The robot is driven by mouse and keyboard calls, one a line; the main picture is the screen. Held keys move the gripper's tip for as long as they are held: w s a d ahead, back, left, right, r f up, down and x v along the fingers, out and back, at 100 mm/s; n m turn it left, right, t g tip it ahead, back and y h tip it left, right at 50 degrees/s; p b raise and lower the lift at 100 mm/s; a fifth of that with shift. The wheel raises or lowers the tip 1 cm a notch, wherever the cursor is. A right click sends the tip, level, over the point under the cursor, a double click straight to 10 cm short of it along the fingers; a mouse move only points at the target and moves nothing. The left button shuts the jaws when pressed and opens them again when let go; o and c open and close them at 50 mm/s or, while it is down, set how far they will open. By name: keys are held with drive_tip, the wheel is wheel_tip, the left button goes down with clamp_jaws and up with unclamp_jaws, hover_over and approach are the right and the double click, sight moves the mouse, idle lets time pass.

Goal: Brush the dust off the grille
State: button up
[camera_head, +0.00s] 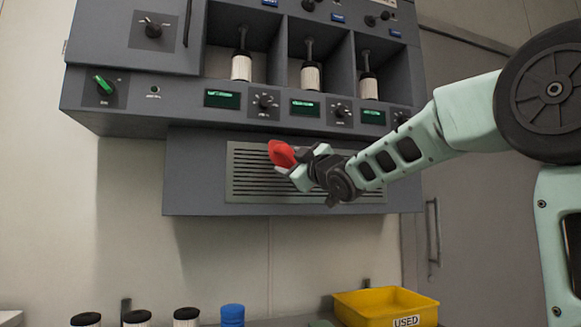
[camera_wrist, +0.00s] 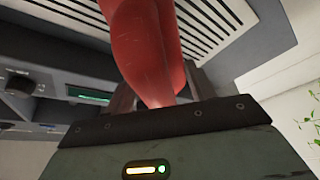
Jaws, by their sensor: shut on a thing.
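The grille (camera_head: 250,178) is a pale slotted panel on the lower front of the grey chamber unit. It also shows at the top of the wrist view (camera_wrist: 208,22). The red object fills the upper middle of the wrist view (camera_wrist: 150,50). Its bristles cannot be made out. In the head view the red object overlaps the grille's upper edge; I cannot tell whether it touches. No dust can be made out on the slots.
Above the grille the unit has knobs, green displays (camera_head: 222,98) and open bays with white cylinders (camera_head: 241,67). Below is a bench with a yellow bin (camera_head: 386,306) labelled USED, a blue-capped container (camera_head: 232,315) and several black-capped jars (camera_head: 186,316). The space between is clear.

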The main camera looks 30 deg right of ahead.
drive_tip(key=shift+s+a+b, duration=0.2)
drive_tip(key=shift+s+b, duration=0.1)
drive_tip(key=shift+s, duration=0.4)
drive_tip(key=shift+s+a+b, duration=0.2)
drive_tip(key=shift+s+b, duration=0.05)
drive_tip(key=shift+s, duration=0.45)
